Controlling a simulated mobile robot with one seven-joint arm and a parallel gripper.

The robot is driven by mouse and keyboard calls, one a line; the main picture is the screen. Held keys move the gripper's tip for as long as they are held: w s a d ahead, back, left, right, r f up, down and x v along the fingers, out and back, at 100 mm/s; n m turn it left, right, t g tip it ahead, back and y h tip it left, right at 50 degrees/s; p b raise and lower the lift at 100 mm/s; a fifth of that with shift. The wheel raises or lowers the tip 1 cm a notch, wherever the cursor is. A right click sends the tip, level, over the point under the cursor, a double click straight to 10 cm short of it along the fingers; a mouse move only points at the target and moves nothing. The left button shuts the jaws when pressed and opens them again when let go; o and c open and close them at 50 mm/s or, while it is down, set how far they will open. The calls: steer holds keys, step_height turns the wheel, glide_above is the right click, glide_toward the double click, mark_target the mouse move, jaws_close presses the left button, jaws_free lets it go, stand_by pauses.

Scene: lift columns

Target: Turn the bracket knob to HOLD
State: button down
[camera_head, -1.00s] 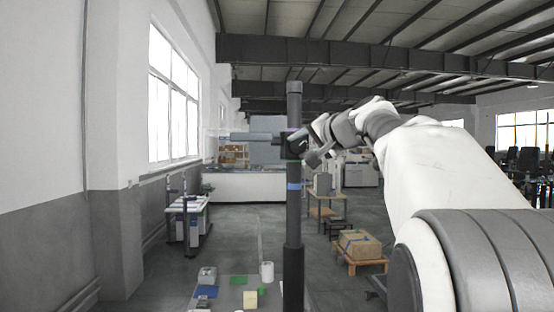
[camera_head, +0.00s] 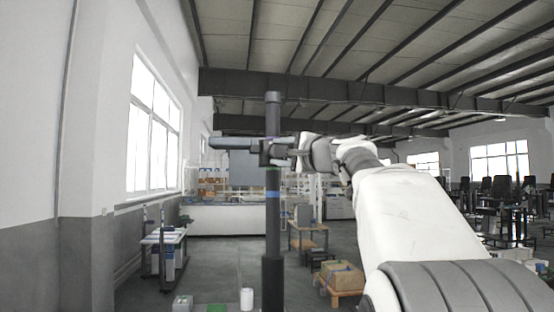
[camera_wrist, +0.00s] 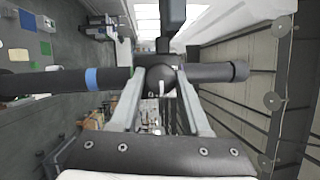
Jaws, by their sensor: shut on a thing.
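A dark upright column (camera_head: 272,215) stands in the middle of the head view, with a blue band on it. A dark bracket (camera_head: 266,158) sits around its upper part, with a grey bar (camera_head: 232,143) reaching left. In the wrist view the column (camera_wrist: 40,83) lies sideways. My gripper (camera_head: 284,152) is at the bracket's right side. In the wrist view my gripper (camera_wrist: 160,82) has its two fingers on either side of the dark round bracket knob (camera_wrist: 160,86), shut on it. Any HOLD mark or pointer on the knob cannot be read.
A white cup (camera_head: 247,299) and a grey box (camera_head: 182,303) stand low near the column. A side table (camera_head: 165,238) is by the left wall. A cardboard box (camera_head: 342,276) sits on a low stand at right. Open floor lies between.

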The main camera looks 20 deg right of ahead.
steer(key=shift+a+r, duration=0.1)
steer(key=shift+r, duration=0.1)
stand_by(0.4)
steer(key=shift+c, duration=1.9)
jaws_free()
steer(key=shift+f, duration=0.1)
steer(key=shift+s+f, duration=0.15)
